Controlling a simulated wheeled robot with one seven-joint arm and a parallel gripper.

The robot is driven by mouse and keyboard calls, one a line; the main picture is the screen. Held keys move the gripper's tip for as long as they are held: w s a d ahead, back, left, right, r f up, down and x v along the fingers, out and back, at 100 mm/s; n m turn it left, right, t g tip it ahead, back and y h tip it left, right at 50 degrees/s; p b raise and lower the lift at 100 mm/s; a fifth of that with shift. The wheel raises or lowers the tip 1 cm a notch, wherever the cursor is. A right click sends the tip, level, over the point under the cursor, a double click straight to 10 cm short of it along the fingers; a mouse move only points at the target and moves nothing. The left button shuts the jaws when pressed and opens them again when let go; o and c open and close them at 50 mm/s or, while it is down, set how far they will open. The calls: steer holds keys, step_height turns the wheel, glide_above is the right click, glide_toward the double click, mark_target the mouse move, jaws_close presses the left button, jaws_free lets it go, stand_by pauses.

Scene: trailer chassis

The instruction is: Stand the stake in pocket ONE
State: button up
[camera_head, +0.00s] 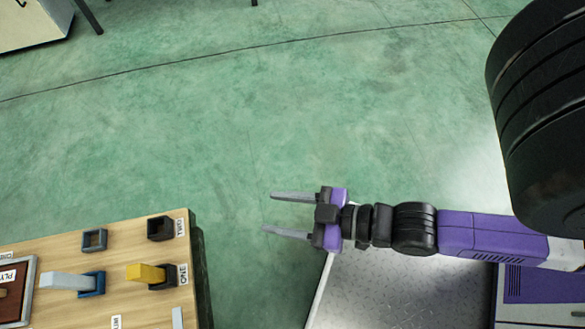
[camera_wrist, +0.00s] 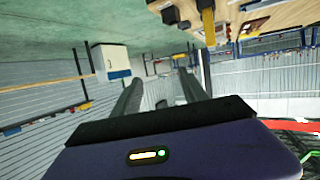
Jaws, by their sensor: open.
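The yellow stake (camera_head: 147,273) stands in the dark pocket ONE (camera_head: 165,284) on the wooden bench, its lower end inside the pocket. It looks about upright; a slight tilt cannot be told. The stake also shows at the top of the wrist view (camera_wrist: 208,28), where the scene appears upside down. The dark pocket TWO (camera_head: 160,228) behind it is empty. My gripper (camera_head: 268,212) is open and empty, to the right of the bench over the green floor, well apart from the stake. Its fingers (camera_wrist: 162,88) point toward the left in the head view.
On the bench (camera_head: 130,240), a pale grey stake (camera_head: 68,281) stands in a blue pocket (camera_head: 92,284), and an empty grey pocket (camera_head: 94,240) lies behind. A framed board (camera_head: 30,290) is at far left. Open floor (camera_head: 250,120) lies beyond; a white cabinet (camera_wrist: 111,60) stands farther off.

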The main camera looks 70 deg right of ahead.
steer(key=s+r+m+h, duration=0.1)
steer(key=s+r+m, duration=0.1)
steer(key=s+r, duration=0.3)
steer(key=shift+s+d+r+t+h, duration=0.3)
steer(key=shift+s+d+r+h, duration=0.1)
steer(key=shift+r, duration=0.35)
step_height(320, 180, up, 18)
steer(key=p, duration=1.7)
steer(key=shift+f+p, duration=0.15)
steer(key=shift+p, duration=0.2)
